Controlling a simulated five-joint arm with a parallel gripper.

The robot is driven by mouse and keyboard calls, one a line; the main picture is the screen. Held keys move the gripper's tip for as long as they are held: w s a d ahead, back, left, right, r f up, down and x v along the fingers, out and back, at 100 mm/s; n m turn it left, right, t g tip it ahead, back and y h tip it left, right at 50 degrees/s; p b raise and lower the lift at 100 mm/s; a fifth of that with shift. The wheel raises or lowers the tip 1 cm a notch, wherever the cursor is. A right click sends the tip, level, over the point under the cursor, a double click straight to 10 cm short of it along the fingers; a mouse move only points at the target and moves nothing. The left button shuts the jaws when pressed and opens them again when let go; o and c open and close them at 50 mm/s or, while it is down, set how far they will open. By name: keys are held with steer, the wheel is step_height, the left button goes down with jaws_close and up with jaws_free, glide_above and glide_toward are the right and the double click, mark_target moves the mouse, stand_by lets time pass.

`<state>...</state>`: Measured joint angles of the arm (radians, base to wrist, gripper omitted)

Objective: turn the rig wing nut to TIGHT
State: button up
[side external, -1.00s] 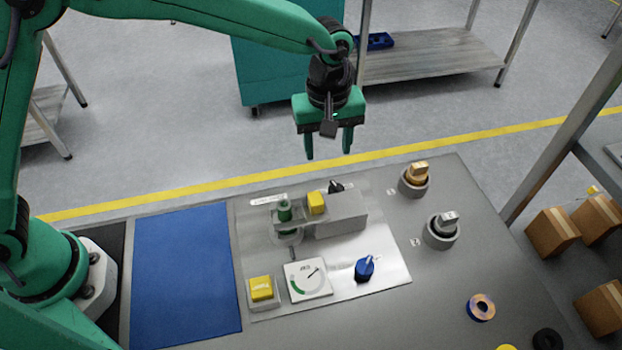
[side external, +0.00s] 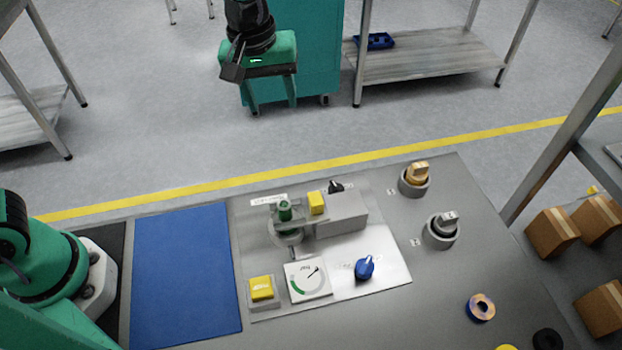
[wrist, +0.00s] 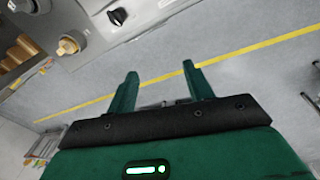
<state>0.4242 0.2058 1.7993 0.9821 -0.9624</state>
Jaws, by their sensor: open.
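The rig stands on a pale metal plate (side external: 375,293) on the grey bench. It carries a blue winged knob (side external: 365,267) at front right, a green knob (side external: 285,211) at back left and a small black knob (side external: 336,187) on the grey block. I cannot tell for sure which is the wing nut, and its markings are too small to read. My gripper (side external: 272,108) is open and empty, high and well away from the rig, beyond the bench's back edge. In the wrist view its two fingers (wrist: 160,70) are apart with only floor between them; the black knob (wrist: 117,17) shows at the top.
A gauge (side external: 308,279), a yellow button (side external: 262,289) and a yellow block (side external: 316,203) sit close around the rig. An orange-brass knob (side external: 415,178) and a grey knob (side external: 441,230) stand to the right. A blue mat (side external: 185,275) lies clear at left.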

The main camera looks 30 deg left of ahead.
steer(key=s+a+r+m+t, duration=0.1)
steer(key=s+a+r, duration=0.3)
steer(key=a, duration=0.2)
steer(key=shift+a+m, duration=0.4)
steer(key=shift+s, duration=0.1)
steer(key=shift+d, duration=0.1)
steer(key=w+d+f+m+g, duration=0.1)
steer(key=d+f+m, duration=0.3)
steer(key=m, duration=0.6)
steer(key=w+d+f+m, duration=0.3)
steer(key=d+f+m, duration=0.2)
steer(key=d+m, duration=0.3)
steer(key=w+d+f+m+g, duration=0.1)
steer(key=d+f+m, duration=0.4)
steer(key=m, duration=0.7)
steer(key=shift+w+d+f+g+y, duration=0.15)
steer(key=shift+w+d+y, duration=0.05)
steer(key=shift+w+d, duration=0.2)
steer(key=shift+w+d+f+g+y, duration=0.15)
steer(key=shift+w+d+y, duration=0.1)
steer(key=shift+w, duration=0.15)
steer(key=shift+d+f+m, duration=0.3)
steer(key=shift+m, duration=0.4)
